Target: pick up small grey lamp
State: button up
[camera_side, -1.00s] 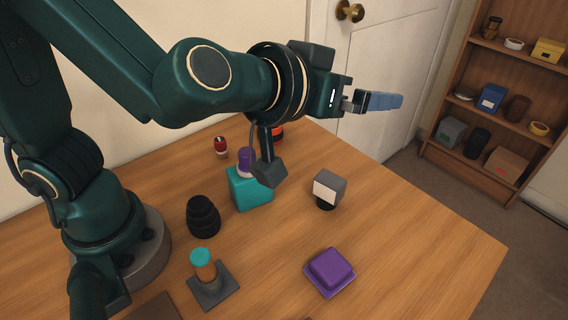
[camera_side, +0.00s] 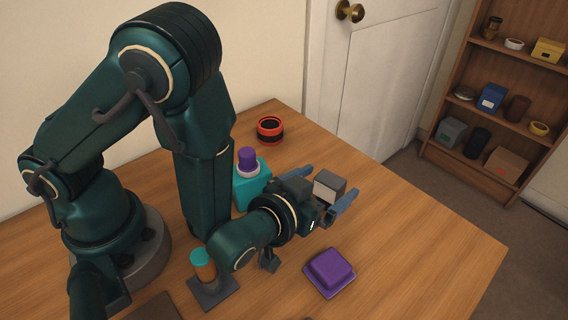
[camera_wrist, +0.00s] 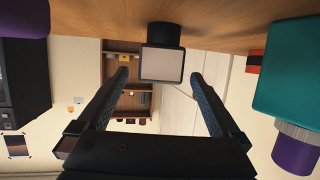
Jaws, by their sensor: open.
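The small grey lamp (camera_side: 330,183) is a grey box with a pale front panel, standing on the table right of the middle. In the wrist view the lamp (camera_wrist: 162,64) shows its pale panel towards me, with its round black base on the table at the top of the picture. My gripper (camera_side: 325,187) is low over the table, its two blue fingers spread to either side of the lamp. In the wrist view the gripper (camera_wrist: 160,77) is open and empty, with the lamp centred between or just beyond the fingertips. I see no finger touching it.
A teal block with a purple-topped knob (camera_side: 247,160) stands left of the lamp. A purple square piece (camera_side: 330,272) lies in front. A red-and-black ring (camera_side: 270,130) is at the back. An orange cylinder with a teal cap (camera_side: 203,265) stands near my arm. The table's right side is clear.

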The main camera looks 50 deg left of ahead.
aim_at(338, 176)
jog(key=shift+x, duration=2.55)
jog(key=shift+f, duration=0.1)
grip_shut()
